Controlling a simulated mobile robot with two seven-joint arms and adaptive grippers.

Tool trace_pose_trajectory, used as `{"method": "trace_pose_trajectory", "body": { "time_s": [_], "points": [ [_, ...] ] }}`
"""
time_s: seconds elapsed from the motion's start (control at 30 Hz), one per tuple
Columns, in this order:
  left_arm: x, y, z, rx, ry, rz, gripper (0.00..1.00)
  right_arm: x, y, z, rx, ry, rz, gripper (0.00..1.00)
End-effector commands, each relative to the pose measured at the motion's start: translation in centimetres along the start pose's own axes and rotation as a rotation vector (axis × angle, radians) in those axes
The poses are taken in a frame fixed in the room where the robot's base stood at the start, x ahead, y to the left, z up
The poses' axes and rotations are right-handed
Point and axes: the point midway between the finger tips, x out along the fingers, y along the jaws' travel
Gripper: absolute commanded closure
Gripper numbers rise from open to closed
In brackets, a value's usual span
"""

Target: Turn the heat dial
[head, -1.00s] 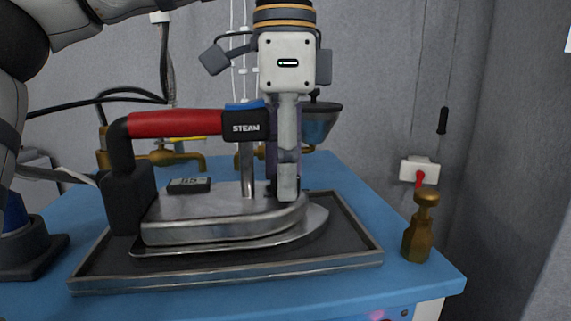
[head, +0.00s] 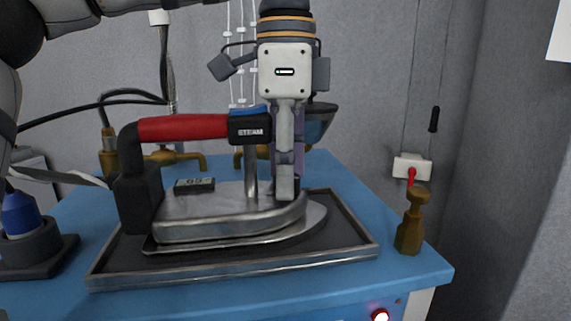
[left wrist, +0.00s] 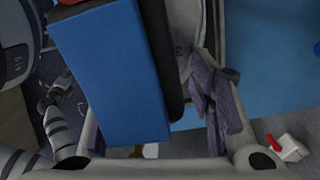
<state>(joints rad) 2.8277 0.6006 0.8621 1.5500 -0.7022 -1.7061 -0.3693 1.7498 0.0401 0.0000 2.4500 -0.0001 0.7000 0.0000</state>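A steam iron stands on a dark metal-rimmed tray (head: 240,268). It has a red handle (head: 185,127), a grey metal body (head: 205,218) and a black block with a blue top marked STEAM (head: 249,124). A small readout (head: 194,186) sits on the body. I cannot make out a heat dial; the spot at my fingertips is hidden. My left gripper (head: 285,190) points down beside the STEAM block, tips low over the iron's front. In the left wrist view the blue block (left wrist: 110,75) covers one finger, so the finger gap is unclear. My right gripper is out of view.
A brass piece (head: 411,225) stands at the blue table's (head: 355,292) right corner. A wall box with a red lever (head: 411,172) is behind it. Brass taps (head: 185,158) and a bowl (head: 320,121) are at the back. A red lamp (head: 380,315) glows on the front.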

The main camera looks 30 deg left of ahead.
Motion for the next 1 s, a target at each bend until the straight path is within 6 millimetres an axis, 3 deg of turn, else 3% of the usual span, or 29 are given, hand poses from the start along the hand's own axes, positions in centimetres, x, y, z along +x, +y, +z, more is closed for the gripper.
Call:
{"method": "trace_pose_trajectory", "body": {
  "time_s": [0.17, 0.27, 0.6, 0.8, 1.0],
  "points": [
    [-0.1, 0.0, 0.0, 0.000, 0.000, 0.000, 0.51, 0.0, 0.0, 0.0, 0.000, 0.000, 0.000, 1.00],
    [-1.1, -0.1, 0.0, -0.001, 0.000, -0.004, 0.51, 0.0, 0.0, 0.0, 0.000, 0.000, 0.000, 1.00],
    [-10.1, 0.0, -0.1, -0.003, -0.002, -0.003, 0.51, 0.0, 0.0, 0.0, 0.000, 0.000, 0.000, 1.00],
    [-11.7, 0.0, 0.0, -0.003, -0.003, 0.000, 0.51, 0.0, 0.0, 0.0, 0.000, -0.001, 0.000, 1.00],
    [-12.1, 0.0, 0.0, 0.001, 0.002, -0.002, 0.51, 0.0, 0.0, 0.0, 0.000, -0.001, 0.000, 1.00]
  ]
}}
